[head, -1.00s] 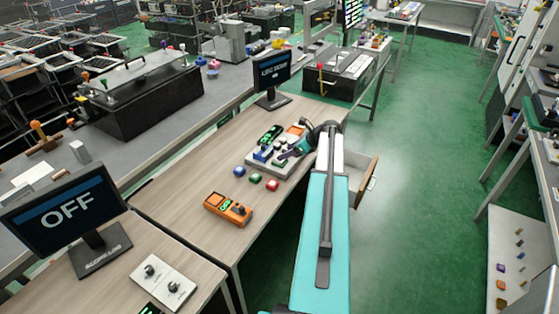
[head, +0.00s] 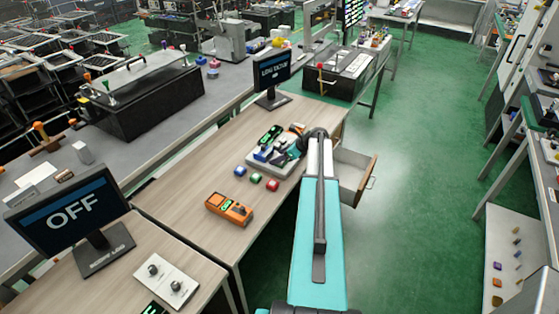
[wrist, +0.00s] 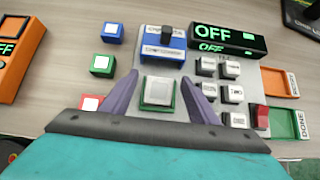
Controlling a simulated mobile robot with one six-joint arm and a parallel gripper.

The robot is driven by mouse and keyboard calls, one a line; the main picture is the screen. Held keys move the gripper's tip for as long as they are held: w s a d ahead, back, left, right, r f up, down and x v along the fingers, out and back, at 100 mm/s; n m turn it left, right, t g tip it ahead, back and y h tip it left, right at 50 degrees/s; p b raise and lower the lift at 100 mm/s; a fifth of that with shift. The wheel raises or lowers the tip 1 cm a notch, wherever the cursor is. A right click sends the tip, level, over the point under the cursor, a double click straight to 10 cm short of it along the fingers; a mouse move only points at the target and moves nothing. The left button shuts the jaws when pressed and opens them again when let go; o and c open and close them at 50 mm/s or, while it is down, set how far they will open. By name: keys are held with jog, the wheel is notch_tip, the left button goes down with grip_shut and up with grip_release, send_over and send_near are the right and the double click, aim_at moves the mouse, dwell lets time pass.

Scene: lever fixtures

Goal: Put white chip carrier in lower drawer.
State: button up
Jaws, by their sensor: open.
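My gripper (wrist: 160,78) is open in the wrist view, its two purple fingers on either side of a pale square block in a green frame (wrist: 160,91). Whether they touch it is unclear. I cannot make out for certain which thing is the white chip carrier. In the head view my gripper (head: 291,147) is over the panel (head: 260,163) on the wooden table. An open wooden drawer (head: 357,172) sticks out from the table's right side, beyond my arm. My arm hides part of it, and I cannot tell whether it is the lower one.
The panel carries a blue switch unit (wrist: 165,48), a green OFF display (wrist: 227,38), several labelled keys and a red switch (wrist: 262,117). An orange tray (wrist: 280,82) and a green tray (wrist: 288,124) lie right. Small blue, green and red blocks (wrist: 90,103) stand left.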

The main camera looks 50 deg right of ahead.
jog(key=c, duration=1.2)
jog(key=shift+r+b, duration=0.5)
jog(key=shift+r, duration=0.15)
jog(key=shift+s+a+r+b, duration=0.2)
jog(key=shift+r+b, duration=0.15)
jog(key=shift+r, duration=0.2)
jog(key=shift+s+a+r+b, duration=0.15)
jog(key=shift+r+b, duration=0.15)
jog(key=shift+r, duration=0.2)
jog(key=s+a+b, duration=0.1)
jog(key=s+a, duration=0.2)
jog(key=s, duration=0.1)
jog(key=s+a+r+b, duration=0.1)
jog(key=s+a+b, duration=0.1)
jog(key=s+a, duration=0.1)
jog(key=s+a+b, duration=0.1)
jog(key=s+a, duration=0.2)
jog(key=s, duration=0.1)
jog(key=shift+s+a+r, duration=0.2)
jog(key=shift+s+r, duration=0.1)
jog(key=shift+s, duration=0.1)
